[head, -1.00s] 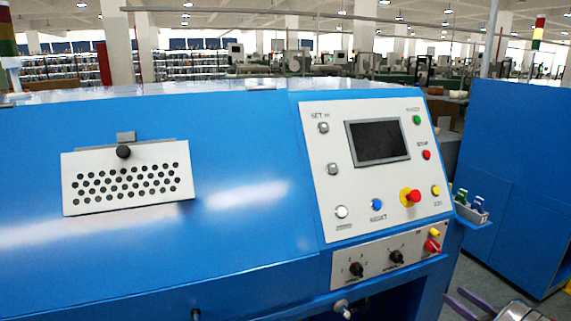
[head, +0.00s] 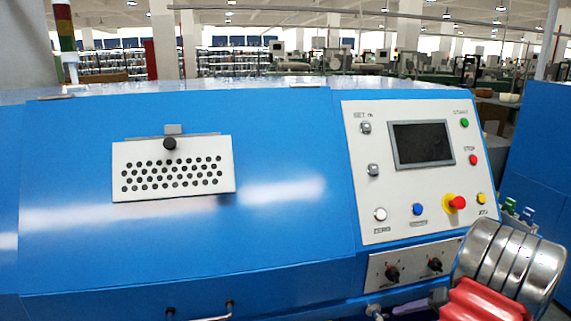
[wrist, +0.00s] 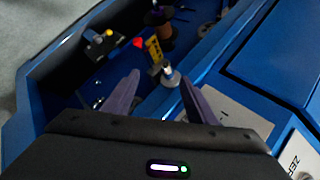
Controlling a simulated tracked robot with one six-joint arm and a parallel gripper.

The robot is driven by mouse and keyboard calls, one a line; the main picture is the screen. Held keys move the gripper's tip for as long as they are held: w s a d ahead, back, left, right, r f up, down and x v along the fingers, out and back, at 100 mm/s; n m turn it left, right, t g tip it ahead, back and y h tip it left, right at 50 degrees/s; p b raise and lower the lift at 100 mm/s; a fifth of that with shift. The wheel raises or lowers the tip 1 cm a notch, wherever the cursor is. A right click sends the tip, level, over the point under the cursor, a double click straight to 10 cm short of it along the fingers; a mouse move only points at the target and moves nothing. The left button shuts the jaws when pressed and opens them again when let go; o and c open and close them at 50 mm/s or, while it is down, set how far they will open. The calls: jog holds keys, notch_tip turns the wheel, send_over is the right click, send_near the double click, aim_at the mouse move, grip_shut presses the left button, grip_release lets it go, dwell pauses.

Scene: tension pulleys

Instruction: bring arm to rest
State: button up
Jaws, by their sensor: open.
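My gripper (wrist: 160,88) shows in the wrist view as two purple-grey fingers spread apart. It is open, with nothing visibly held between the fingers. A small metal post with a round base (wrist: 168,76) shows beyond the fingertips, at the edge of the blue machine; I cannot tell how far off it is. In the head view my arm's silver and red links fill the lower right corner, in front of the control panel's lower edge. Only a part of a purple finger shows there, so the gripper is mostly hidden.
The blue machine (head: 70,240) fills the front, with a white control panel (head: 365,215) and a perforated plate (head: 130,190). The wrist view shows an open bay with a copper-coloured spool (wrist: 158,30) and a yellow part (wrist: 154,50). Another blue cabinet (head: 545,150) stands right.

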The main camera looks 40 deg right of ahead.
jog(key=w+a+r+n+g, duration=0.1)
jog(key=w+a+r+g, duration=0.1)
jog(key=w+a+r, duration=0.45)
jog(key=w+a+r+n+g, duration=0.1)
jog(key=w+a+g, duration=0.2)
jog(key=a, duration=0.7)
jog(key=w+a+r+n+g, duration=0.1)
jog(key=w+a+r+g, duration=0.2)
jog(key=a, duration=0.5)
jog(key=w+a+r+n+t, duration=0.1)
jog(key=a+r+n, duration=0.2)
jog(key=a, duration=0.7)
jog(key=a+r+n+t+h, duration=0.1)
jog(key=a+r+n, duration=0.3)
jog(key=a, duration=0.5)
jog(key=w+a+r+n+t, duration=0.1)
jog(key=a+r+n, duration=0.3)
jog(key=a, duration=0.6)
jog(key=shift+w+a+r+t+h, duration=0.25)
jog(key=shift+w+a+t+h, duration=0.1)
jog(key=shift+t, duration=0.45)
